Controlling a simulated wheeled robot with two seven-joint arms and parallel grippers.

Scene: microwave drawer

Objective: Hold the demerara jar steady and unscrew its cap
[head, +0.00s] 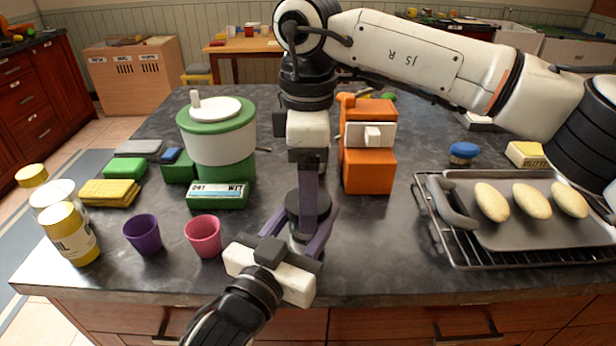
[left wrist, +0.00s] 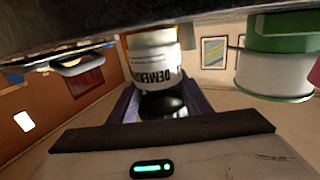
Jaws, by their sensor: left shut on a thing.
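The demerara jar (head: 297,240) stands near the counter's front edge, mostly hidden by my grippers. Its dark cap (head: 293,205) is on top in the head view. In the left wrist view, which is upside down, the jar's white label (left wrist: 155,67) and the black cap (left wrist: 163,104) show. My left gripper (head: 304,226) comes from the front, its purple fingers shut on the jar from both sides. My right gripper (head: 308,203) points straight down over the cap, its fingers overlapping it. I see them edge-on, so their gap and any contact are hidden.
A purple cup (head: 143,234) and a pink cup (head: 203,236) stand left of the jar, near the green-and-white canister (head: 218,135). An orange machine (head: 369,175) stands behind right. A rack with a tray (head: 470,239) lies right; bare counter separates it from the jar.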

